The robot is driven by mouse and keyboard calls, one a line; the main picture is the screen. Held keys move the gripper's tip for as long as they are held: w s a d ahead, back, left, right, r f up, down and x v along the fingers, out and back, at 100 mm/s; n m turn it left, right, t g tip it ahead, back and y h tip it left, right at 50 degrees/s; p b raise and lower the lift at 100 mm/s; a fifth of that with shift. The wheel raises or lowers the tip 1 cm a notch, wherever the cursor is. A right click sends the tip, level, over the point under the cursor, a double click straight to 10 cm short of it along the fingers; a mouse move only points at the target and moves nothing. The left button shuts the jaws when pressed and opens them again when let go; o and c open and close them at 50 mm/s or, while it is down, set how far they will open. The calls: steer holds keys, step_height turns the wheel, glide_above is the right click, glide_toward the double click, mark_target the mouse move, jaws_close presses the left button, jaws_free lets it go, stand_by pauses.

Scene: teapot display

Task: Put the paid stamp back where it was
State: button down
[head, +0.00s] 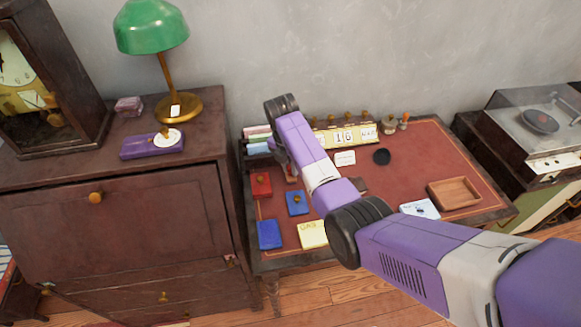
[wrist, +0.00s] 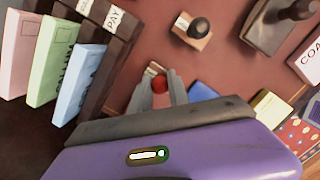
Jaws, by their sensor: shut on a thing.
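My gripper (wrist: 160,88) is shut on a red-knobbed stamp (wrist: 160,83) in the wrist view. In the head view my arm hangs over the left part of the desk and largely hides the gripper. A stamp with a dark knob and a pale wooden base (wrist: 192,38) stands on the desk ahead of the fingers in the wrist view.
A letter rack (wrist: 119,22) with pink, green and blue envelopes is at the left. The red-topped desk (head: 430,150) also holds a red pad (head: 261,187), a blue pad (head: 269,236), a calendar (head: 345,136) and a wooden tray (head: 455,192). The desk's right middle is clear.

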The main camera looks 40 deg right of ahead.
mark_target(287, 178)
steer(key=shift+f, duration=0.15)
steer(key=c, duration=1.3)
jaws_free()
steer(key=shift+o, duration=0.2)
step_height(287, 178, up, 12)
steer(key=a, duration=0.1)
steer(key=shift+s+a, duration=0.15)
steer(key=shift+a, duration=0.2)
